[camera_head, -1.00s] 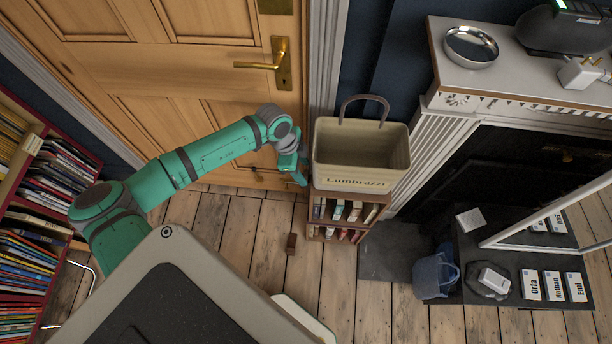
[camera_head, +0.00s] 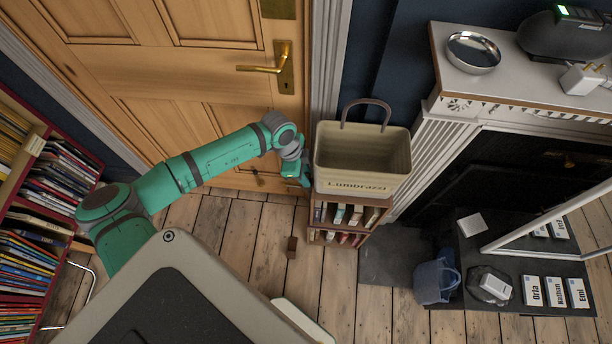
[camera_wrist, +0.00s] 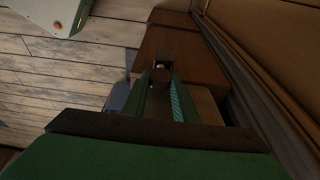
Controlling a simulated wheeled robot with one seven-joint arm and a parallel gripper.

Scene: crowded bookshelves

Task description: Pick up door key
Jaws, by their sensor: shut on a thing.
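My gripper (camera_head: 305,173) is beside the left side of the beige basket, low in front of the door. In the wrist view, my gripper (camera_wrist: 161,80) has its fingers close together around a small dark piece (camera_wrist: 162,67) with a pale round spot. I take this piece for the door key, though most of it is hidden between the fingers. In the head view, the key cannot be made out at the gripper. A small brass-coloured thing (camera_head: 259,179) shows low against the door, too small to identify.
The beige basket (camera_head: 362,160) stands on a small bookcase (camera_head: 341,216), right of my gripper. The wooden door (camera_head: 140,75) is behind. A full bookshelf (camera_head: 45,165) is left, and the fireplace (camera_head: 465,125) is right. The middle floorboards are mostly clear.

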